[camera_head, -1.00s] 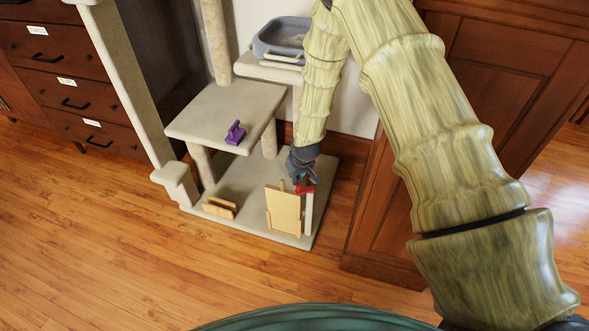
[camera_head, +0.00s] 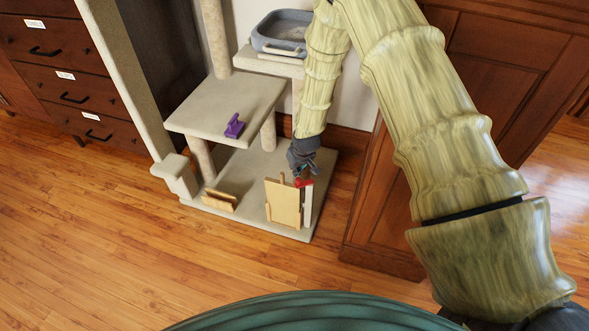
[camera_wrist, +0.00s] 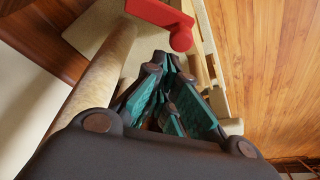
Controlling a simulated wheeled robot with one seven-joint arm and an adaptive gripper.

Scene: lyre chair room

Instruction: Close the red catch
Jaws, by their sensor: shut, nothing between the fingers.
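The red catch (camera_head: 304,183) sits at the top of a pale post (camera_head: 308,206), beside a light wooden panel (camera_head: 283,203) on the carpeted base. In the wrist view the red catch (camera_wrist: 158,12) shows at the top edge as a flat bar with a round knob, partly cut off by the frame. My gripper (camera_head: 301,173) is just above and behind the catch in the head view. In the wrist view its teal-padded fingers (camera_wrist: 170,62) are shut and empty, close below the knob. I cannot tell whether they touch it.
A beige cat-tree platform (camera_head: 215,100) holds a purple object (camera_head: 234,126). A grey tray (camera_head: 282,33) stands higher up behind. A small wooden rack (camera_head: 219,199) lies left of the panel. A dark wooden cabinet (camera_head: 385,220) is close on the right. The front floor is clear.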

